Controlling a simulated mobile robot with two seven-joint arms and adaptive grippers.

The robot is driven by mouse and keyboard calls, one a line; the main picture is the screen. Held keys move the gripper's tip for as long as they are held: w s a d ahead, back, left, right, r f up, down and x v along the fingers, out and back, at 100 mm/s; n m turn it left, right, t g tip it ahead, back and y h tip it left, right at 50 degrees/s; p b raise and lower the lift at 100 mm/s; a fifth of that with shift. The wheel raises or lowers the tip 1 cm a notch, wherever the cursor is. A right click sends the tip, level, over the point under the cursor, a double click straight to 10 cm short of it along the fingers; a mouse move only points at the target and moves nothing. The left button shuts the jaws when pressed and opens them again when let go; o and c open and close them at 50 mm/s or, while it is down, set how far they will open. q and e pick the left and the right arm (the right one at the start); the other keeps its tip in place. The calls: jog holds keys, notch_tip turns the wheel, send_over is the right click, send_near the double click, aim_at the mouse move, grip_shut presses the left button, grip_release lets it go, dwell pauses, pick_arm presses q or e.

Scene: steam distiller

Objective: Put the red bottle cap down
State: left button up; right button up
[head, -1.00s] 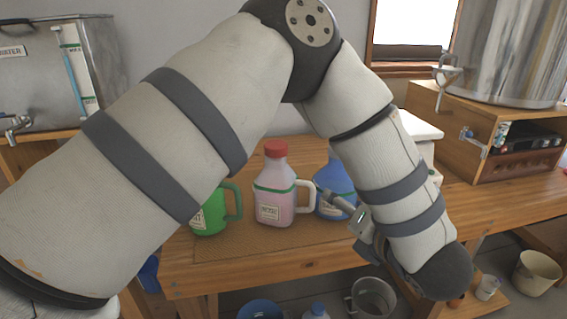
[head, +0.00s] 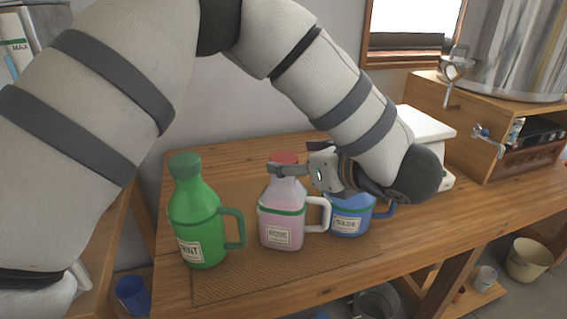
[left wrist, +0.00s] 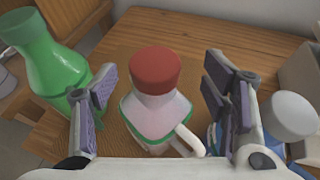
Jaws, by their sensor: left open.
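The red bottle cap (head: 284,158) sits on the neck of the pink rose bottle (head: 283,211), which stands upright on the woven mat (head: 225,287). In the left wrist view the cap (left wrist: 156,68) is at the centre, above the bottle's shoulders. My left gripper (head: 283,171) is open at the cap's height in the head view, partly covering the cap's lower edge. In the left wrist view its fingers (left wrist: 158,95) stand apart on either side of the bottle's neck, with visible gaps and nothing held. My right gripper is not in view.
A green mint bottle (head: 198,220) stands left of the rose bottle, and a blue sage bottle (head: 350,217) stands close on its right. A wooden box with a steel pot (head: 518,50) is at the right. Bare table (head: 450,222) lies front right.

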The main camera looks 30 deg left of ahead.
aim_at(283, 156)
pick_arm(q)
jog(key=x, duration=0.4)
jog(key=shift+s+a, duration=0.1)
jog(key=shift+a, duration=0.2)
jog(key=shift+r, duration=0.1)
jog(key=c, duration=1.1)
jog(key=shift+r, duration=0.1)
